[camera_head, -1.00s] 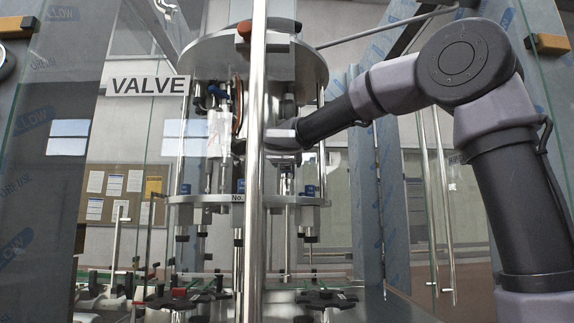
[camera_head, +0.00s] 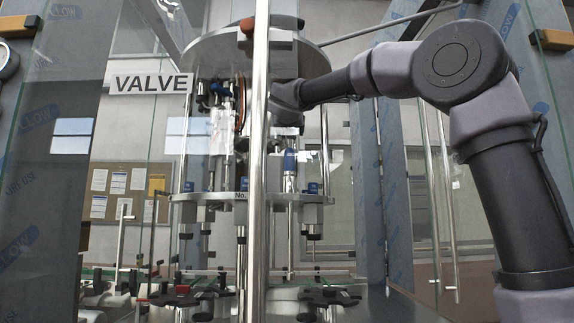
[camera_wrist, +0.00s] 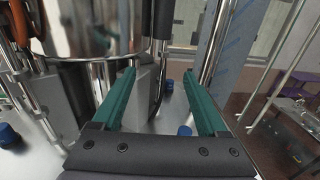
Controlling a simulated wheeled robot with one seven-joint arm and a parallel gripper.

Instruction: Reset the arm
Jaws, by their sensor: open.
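My gripper (camera_wrist: 160,74) is open in the wrist view, with its two green fingers apart and nothing held between them. In the head view, my wrist reaches in from the right among the parts of the filling machine, between its round top plate (camera_head: 310,55) and its lower ring plate (camera_head: 215,197). The front steel post (camera_head: 260,180) hides part of the gripper area there, so the fingertips are hard to make out. A shiny steel cylinder (camera_wrist: 95,28) stands close to the left finger in the wrist view.
A blue-topped metal cylinder (camera_head: 290,160) stands below my wrist in the head view. A "VALVE" sign (camera_head: 150,83) hangs at left. Glass panels and door handles (camera_head: 447,200) flank the machine.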

